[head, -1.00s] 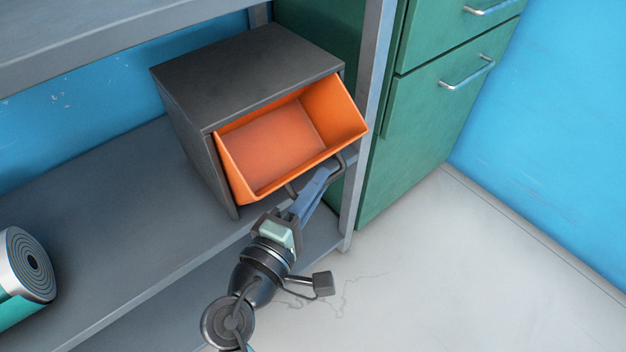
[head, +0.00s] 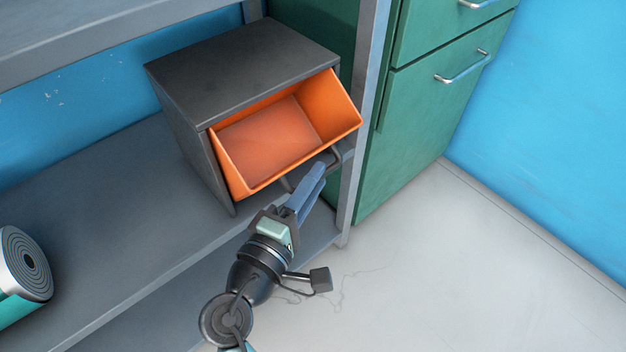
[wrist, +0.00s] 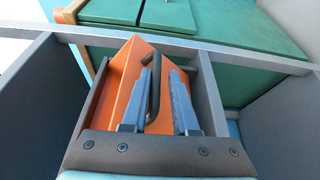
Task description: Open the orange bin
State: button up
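The orange bin (head: 268,138) sits in a dark grey housing (head: 243,62) and is tilted forward, its inside showing and empty. Its dark handle (head: 332,158) is on the bin's front, low at the right; it also shows in the wrist view (wrist: 154,88). My gripper (head: 314,178) is just below and in front of the bin, by the handle. In the wrist view, its two blue-grey fingers (wrist: 162,78) are apart with the handle between them, nearer the left finger. I cannot tell whether they touch it.
The housing stands on a grey shelf (head: 110,215) under an upper shelf. A shelf post (head: 361,130) rises close to the right of the bin. Green drawers (head: 425,115) stand beyond it. The floor at right is clear.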

jog(key=p+v, duration=0.3)
jog(key=v, duration=1)
jog(key=shift+p, duration=0.35)
